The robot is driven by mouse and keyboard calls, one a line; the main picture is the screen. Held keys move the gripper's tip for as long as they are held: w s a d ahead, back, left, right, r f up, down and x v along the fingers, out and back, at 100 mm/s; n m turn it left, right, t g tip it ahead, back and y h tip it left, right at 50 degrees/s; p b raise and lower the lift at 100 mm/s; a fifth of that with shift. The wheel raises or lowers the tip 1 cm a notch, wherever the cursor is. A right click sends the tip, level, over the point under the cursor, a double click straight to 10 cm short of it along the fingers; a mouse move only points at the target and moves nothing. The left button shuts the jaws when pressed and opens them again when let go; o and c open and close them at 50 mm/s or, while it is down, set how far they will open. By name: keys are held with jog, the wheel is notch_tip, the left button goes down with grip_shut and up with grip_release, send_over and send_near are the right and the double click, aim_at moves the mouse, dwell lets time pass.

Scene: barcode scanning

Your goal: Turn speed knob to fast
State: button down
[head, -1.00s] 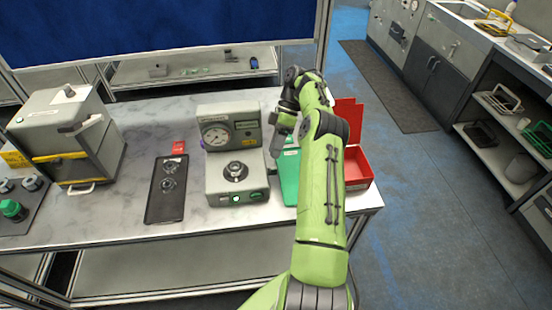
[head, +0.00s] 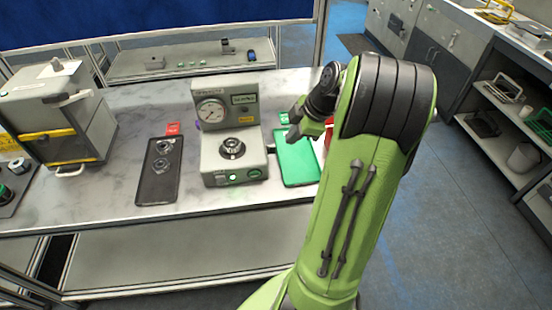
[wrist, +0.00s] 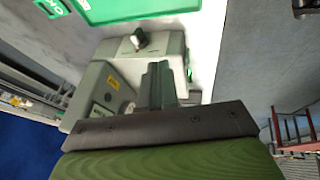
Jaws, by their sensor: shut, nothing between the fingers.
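The grey machine (head: 222,160) stands on the marble bench, with a round gauge and small display on its upright back. A round black dial (head: 232,148) sits on top of its base, and lit green buttons show on the base front. My gripper (head: 271,148) is low at the machine's right side. In the wrist view, my gripper's fingers (wrist: 160,85) are together and empty, close to the machine's grey body (wrist: 150,60). A small black-and-white knob (wrist: 138,39) shows just beyond them; I cannot read its setting. Contact cannot be told.
A green mat (head: 298,165) lies right of the machine, and a red container is mostly hidden behind my arm. A black tray (head: 158,185) with round parts lies to the left. A grey box-like device (head: 62,110) stands farther left. Bare bench separates them.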

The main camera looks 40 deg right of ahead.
jog(key=s+a+t+h, duration=0.1)
jog(key=s+a, duration=0.1)
jog(key=b, duration=0.2)
send_near(270, 152)
jog(key=shift+m, duration=0.3)
jog(key=a+f, duration=0.1)
jog(key=f, duration=0.1)
jog(key=a+f, duration=0.1)
jog(key=f, duration=0.1)
jog(key=shift+s+a, duration=0.15)
jog(key=shift+a, duration=0.05)
jog(key=shift+w+d+f, duration=0.25)
jog(key=shift+w+d, duration=0.55)
jog(key=shift+w, duration=0.2)
jog(key=shift+w+d+f, duration=0.1)
jog(key=shift+w+d, duration=0.15)
jog(key=shift+w, duration=0.1)
jog(key=shift+w+p, duration=0.1)
jog(key=shift+p, duration=0.25)
